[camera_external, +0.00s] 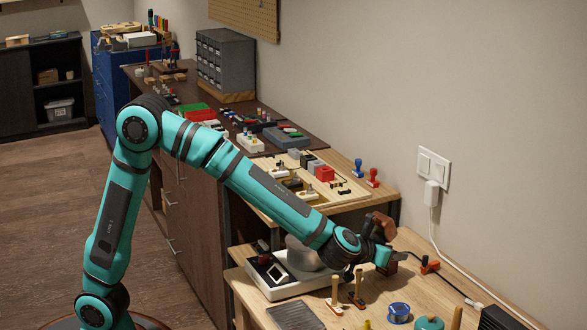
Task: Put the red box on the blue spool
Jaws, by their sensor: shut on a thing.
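My gripper (388,262) is at the end of the teal arm, over the light wooden bench at the lower right. It is shut on the red box (392,267), which looks dark red and is mostly hidden by the gripper. The box appears to be above the bench top; its exact height is hard to tell. The blue spool (399,311) stands on the bench, nearer the camera and below the gripper in the picture. Its top is clear, and the box is apart from it.
Two wooden-handled tools (335,293) stand left of the spool. A green round thing (430,323) lies to its right. An orange-red thing (430,264) lies behind, near the wall. A white machine (290,275) stands left. A black box (505,318) is at the right edge.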

